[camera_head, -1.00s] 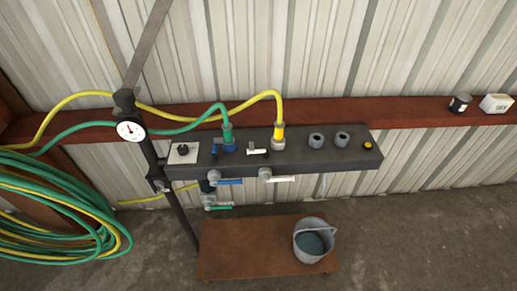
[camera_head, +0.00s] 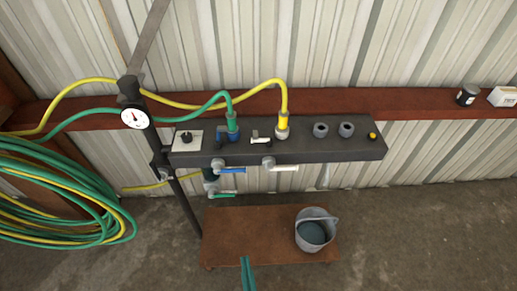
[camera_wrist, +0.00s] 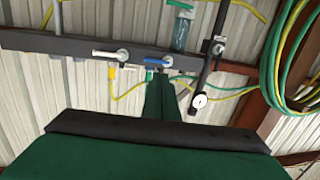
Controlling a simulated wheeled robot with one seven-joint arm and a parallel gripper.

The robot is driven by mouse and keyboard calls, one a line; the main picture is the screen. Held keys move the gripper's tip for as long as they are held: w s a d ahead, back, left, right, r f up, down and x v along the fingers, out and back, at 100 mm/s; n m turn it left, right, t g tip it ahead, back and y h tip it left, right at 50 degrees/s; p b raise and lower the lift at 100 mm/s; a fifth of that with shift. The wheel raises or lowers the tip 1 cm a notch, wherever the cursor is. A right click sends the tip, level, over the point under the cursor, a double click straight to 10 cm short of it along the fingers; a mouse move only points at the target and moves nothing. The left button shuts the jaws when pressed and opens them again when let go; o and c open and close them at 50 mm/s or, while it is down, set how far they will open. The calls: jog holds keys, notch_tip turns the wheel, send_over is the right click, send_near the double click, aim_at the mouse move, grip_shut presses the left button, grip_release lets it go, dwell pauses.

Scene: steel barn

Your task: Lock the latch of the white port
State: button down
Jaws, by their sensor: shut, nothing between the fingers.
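The white port (camera_head: 282,131) is on top of the dark manifold bar (camera_head: 345,151), with the yellow hose plugged in from above. Its small white latch lever (camera_head: 262,141) sticks out to the left of the port. The blue port (camera_head: 232,133) with the green hose is just left of it. My gripper (camera_head: 247,262), with green fingers, shows at the bottom of the head view, apart from the bar and in front of it. In the wrist view the fingers (camera_wrist: 160,100) are together and empty, pointing toward the bar.
White (camera_head: 284,168) and blue (camera_head: 232,170) valve handles project from the bar's front. A gauge (camera_head: 134,118) sits on the post at left. A grey bucket (camera_head: 313,232) stands on a brown platform (camera_head: 225,245) below. Coiled hoses (camera_head: 50,205) hang at far left.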

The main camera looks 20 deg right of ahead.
jog(key=w+d+r+m+t+h, duration=0.1)
jog(key=w+d+r, duration=0.3)
jog(key=w, duration=0.6)
jog(key=w+d+r+m+t+h, duration=0.1)
jog(key=w+d+r, duration=0.4)
jog(key=w, duration=0.5)
jog(key=shift+w+d+r+h, duration=0.15)
jog(key=shift+d+h, duration=0.3)
jog(key=shift+h, duration=0.35)
jog(key=shift+w, duration=0.1)
jog(key=x, duration=0.4)
jog(key=f+x, duration=0.1)
jog(key=x, duration=0.6)
jog(key=shift+w+d+f, duration=0.1)
jog(key=shift+w, duration=0.4)
jog(key=shift+w+d+f, duration=0.15)
jog(key=shift+w+f, duration=0.25)
jog(key=shift+w, duration=0.15)
